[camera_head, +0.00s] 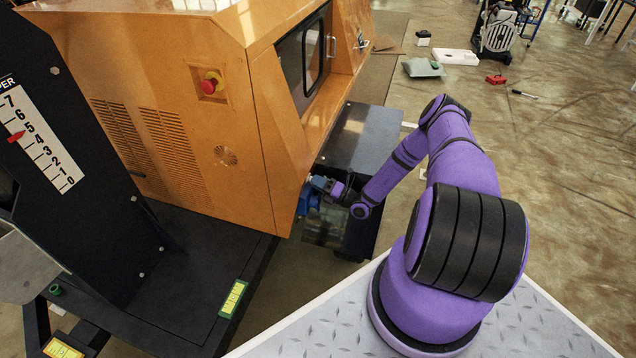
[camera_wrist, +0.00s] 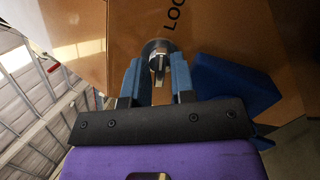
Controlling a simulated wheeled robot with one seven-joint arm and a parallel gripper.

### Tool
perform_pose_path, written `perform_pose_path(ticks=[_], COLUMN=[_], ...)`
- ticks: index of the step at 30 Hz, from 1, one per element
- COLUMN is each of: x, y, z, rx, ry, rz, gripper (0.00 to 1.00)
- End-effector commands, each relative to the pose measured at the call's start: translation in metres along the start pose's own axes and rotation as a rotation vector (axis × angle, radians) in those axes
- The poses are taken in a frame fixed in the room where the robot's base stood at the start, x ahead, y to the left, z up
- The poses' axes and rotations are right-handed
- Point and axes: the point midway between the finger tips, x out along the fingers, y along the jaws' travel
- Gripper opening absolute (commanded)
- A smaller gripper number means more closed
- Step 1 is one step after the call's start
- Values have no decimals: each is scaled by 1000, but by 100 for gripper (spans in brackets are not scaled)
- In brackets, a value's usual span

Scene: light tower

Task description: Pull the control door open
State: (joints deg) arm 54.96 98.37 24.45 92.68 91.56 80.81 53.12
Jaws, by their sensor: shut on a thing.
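The orange light tower housing (camera_head: 190,110) fills the upper left of the head view. My gripper (camera_head: 313,192), with blue fingers, is low at the housing's front corner, and its fingertips are partly hidden there. In the wrist view, my gripper (camera_wrist: 157,75) has its two fingers on either side of a small silver and black latch handle (camera_wrist: 160,55) and is shut on it. The handle sits on an orange panel (camera_wrist: 125,25) with black lettering, partly cut off, beside it. Whether this panel is the control door, and any gap at its edge, I cannot tell.
A windowed section (camera_head: 303,55) with a silver handle (camera_head: 331,46) is higher on the housing. A dark box-like surface (camera_head: 358,138) juts out beside my forearm. A black mast (camera_head: 85,160) stands at left. The floor (camera_head: 560,190) at right is open.

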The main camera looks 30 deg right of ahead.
Motion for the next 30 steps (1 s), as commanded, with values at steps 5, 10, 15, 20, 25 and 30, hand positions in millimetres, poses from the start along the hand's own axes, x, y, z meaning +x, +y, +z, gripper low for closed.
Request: perform_pose_path(ticks=[5,10,15,20,25,30], x=[5,5,6,5,4,2], y=[5,5,5,4,3,3], z=[-9,-9,-9,-7,-5,-3], rx=[13,13,13,10,7,4], ry=[12,11,11,9,7,5], rz=[15,16,17,14,11,8], gripper=[0,0,26,36,36,36])
